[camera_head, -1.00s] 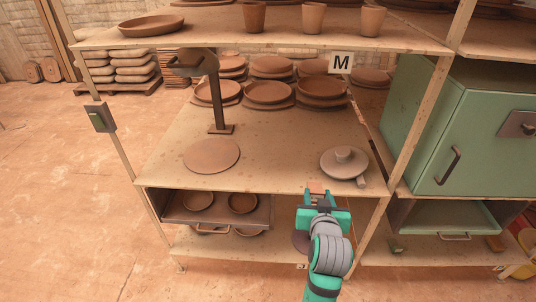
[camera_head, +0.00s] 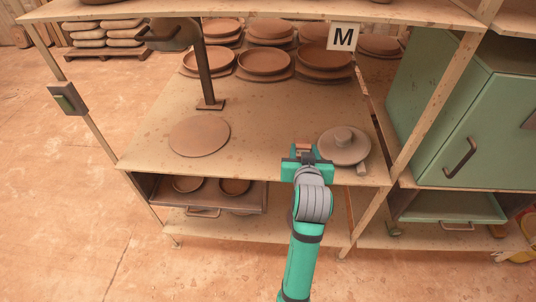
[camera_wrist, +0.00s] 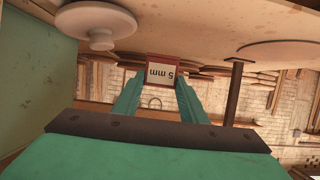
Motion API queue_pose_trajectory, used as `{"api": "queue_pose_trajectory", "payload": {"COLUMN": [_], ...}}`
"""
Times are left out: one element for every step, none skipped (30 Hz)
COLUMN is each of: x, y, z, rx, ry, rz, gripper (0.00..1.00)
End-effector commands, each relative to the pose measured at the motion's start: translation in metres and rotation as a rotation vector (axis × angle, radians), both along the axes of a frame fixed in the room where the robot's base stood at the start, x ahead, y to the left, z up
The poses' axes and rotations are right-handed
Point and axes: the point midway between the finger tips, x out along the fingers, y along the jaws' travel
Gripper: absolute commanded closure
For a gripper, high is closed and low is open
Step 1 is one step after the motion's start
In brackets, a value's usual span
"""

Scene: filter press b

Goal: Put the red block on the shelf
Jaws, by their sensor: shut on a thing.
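My gripper (camera_head: 303,152) is shut on a small red block (camera_wrist: 161,70), which has a white "5 mm" label facing the wrist camera. In the wrist view, the two fingers of my gripper (camera_wrist: 160,84) close on its sides. In the head view, little of the block (camera_head: 303,147) shows between the fingertips. The gripper is at the front part of the middle shelf (camera_head: 255,150), left of a grey round piece. I cannot tell whether the block touches the board.
A flat clay disc (camera_head: 199,137) lies left on the board, beside a dark post (camera_head: 205,80). The grey knobbed disc (camera_head: 344,146) is close right of my gripper. Stacked plates (camera_head: 264,62) fill the back. A green cabinet (camera_head: 460,110) stands right. Bare board lies between the discs.

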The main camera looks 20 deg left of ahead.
Motion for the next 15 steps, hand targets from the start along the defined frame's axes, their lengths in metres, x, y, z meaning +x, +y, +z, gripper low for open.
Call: {"api": "queue_pose_trajectory", "payload": {"x": [0.0,0.002,0.002,0.003,0.004,0.005,0.005,0.006,0.006,0.006,0.006,0.007,0.007,0.008,0.008], "y": [0.012,0.017,0.024,0.03,0.036,0.045,0.052,0.056,0.063,0.068,0.072,0.077,0.081,0.084,0.088], "z": [-0.006,-0.009,-0.012,-0.015,-0.018,-0.022,-0.024,-0.03,-0.039,-0.043,-0.048,-0.054,-0.058,-0.061,-0.065], "rx": [-0.001,-0.001,-0.001,-0.002,-0.001,-0.002,-0.001,-0.001,-0.001,-0.002,-0.002,-0.001,-0.001,-0.001,-0.002], "ry": [0.002,0.002,0.002,0.0,0.002,0.001,0.001,0.003,0.005,0.004,0.003,0.004,0.003,0.002,0.002], "rz": [0.004,0.001,0.0,-0.001,-0.001,-0.001,0.0,-0.001,0.0,0.001,0.003,0.002,0.003,0.004,0.005], "gripper": [0.84,0.84,0.84,0.84,0.84,0.84,0.84,0.84,0.84,0.84,0.84,0.84,0.84,0.84,0.84]}}
